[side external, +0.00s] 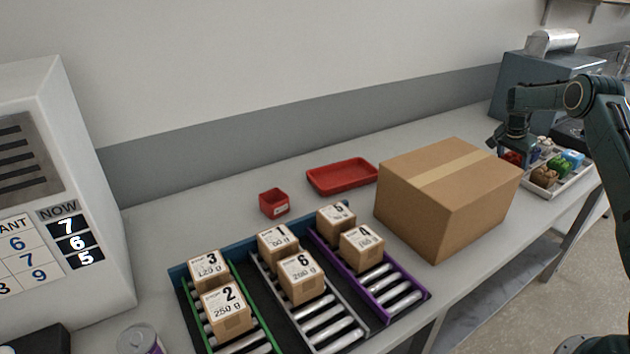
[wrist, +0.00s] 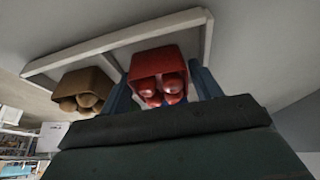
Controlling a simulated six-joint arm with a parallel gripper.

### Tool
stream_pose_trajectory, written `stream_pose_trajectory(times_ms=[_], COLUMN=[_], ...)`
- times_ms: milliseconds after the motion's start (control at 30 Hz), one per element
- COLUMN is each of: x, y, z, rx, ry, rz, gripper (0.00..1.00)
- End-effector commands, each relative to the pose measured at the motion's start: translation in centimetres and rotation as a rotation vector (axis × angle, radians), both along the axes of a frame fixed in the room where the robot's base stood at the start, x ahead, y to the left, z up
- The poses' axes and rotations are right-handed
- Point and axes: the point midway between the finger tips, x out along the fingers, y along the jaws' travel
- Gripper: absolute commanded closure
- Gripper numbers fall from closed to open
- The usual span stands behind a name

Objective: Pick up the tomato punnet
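The tomato punnet (wrist: 160,75) is a small red container with several round red tomatoes, seen in the wrist view. It also shows as a red patch (side external: 513,158) in the side external view, partly hidden by my gripper (side external: 501,146). The two blue fingers of my gripper (wrist: 162,90) stand on either side of the punnet in the wrist view. They look open, with narrow gaps beside it. The punnet is at the left end of the pale tray (side external: 574,186).
A brown punnet (wrist: 84,88) sits beside the tomato punnet. Other produce, including a green item (side external: 558,166), fills the tray. A large cardboard box (side external: 440,205) stands to its left. A grey machine (side external: 535,85) is behind. Numbered cartons sit on rollers at the front left.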

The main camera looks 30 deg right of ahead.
Motion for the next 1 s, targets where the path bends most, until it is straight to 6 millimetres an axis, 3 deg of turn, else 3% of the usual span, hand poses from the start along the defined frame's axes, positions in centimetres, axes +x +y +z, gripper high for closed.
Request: stream_pose_trajectory(times_ms=[33,167,633,1000], x=[0.0,0.0,0.0,0.1], y=[0.0,0.0,0.0,0.0], z=[0.0,0.0,1.0,6.1], rx=[0.0,0.0,-0.001,-0.003], ry=[0.0,0.0,-0.001,-0.003], rz=[0.0,0.0,0.0,0.0], gripper=[0.46,0.71,0.71,0.71])
